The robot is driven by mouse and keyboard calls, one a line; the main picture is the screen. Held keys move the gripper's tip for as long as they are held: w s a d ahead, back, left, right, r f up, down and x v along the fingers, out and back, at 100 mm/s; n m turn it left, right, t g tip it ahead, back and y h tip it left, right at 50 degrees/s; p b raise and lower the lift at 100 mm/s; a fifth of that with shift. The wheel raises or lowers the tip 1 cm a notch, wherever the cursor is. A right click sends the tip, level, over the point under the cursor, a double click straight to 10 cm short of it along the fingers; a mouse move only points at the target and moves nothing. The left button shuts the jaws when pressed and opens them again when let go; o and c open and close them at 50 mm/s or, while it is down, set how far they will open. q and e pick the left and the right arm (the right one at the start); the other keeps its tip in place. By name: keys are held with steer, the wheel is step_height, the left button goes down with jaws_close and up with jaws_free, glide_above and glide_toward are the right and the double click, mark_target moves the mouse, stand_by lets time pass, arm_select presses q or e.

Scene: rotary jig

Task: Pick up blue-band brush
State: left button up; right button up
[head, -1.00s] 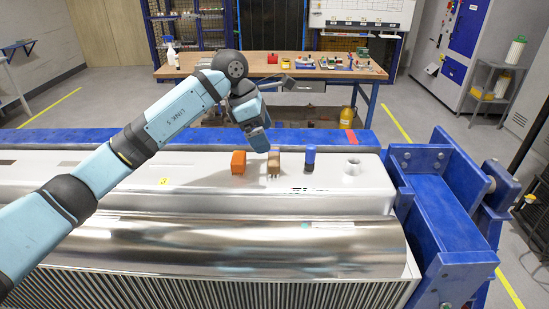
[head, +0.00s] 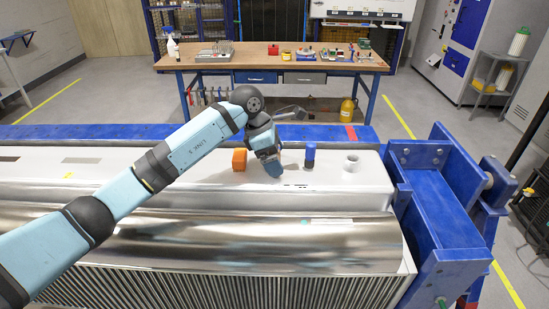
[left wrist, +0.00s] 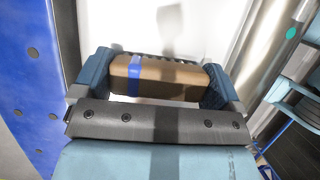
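The blue-band brush (left wrist: 165,78), a brown block with a blue band near its left end, shows in the left wrist view with dark bristles along its far edge. My left gripper (left wrist: 158,80) has its two fingers wide apart, one at each end of the brush. Any gap between fingers and brush is too small to judge. In the head view my left gripper (head: 272,168) points down over the white top surface and hides the brush. My right gripper is in neither view.
On the white surface (head: 220,182), an orange block (head: 239,160) stands left of the gripper. A dark blue cylinder (head: 310,155) and a pale ring-shaped part (head: 351,163) stand to its right. A blue jig frame (head: 440,205) bounds the right side. A workbench (head: 270,61) stands behind.

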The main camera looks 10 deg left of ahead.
arm_select(q)
steer(key=c, duration=0.4)
steer(key=shift+r, duration=0.1)
steer(key=shift+w+r, duration=0.1)
steer(key=shift+r, duration=0.5)
step_height(320, 180, up, 19)
steer(key=b, duration=0.3)
steer(key=shift+f, duration=0.15)
